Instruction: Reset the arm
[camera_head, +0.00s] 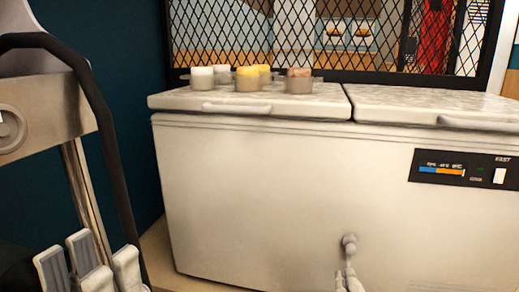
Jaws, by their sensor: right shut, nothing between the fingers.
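My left gripper (85,268) is low at the left, below my arm, with grey and white finger parts cut off by the picture's bottom edge. I cannot tell whether it is open or shut. My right gripper (347,281) shows only as a small pale tip at the bottom, right of centre, in front of the white freezer (260,190). It is shut with nothing visible in it. Its wrist and arm are out of view.
On the freezer's left lid stand metal containers with white (202,76), yellow (250,80) and brownish (299,81) contents. The lids have handles (237,107). A control panel (462,170) is at the right. A black mesh screen (280,35) stands behind.

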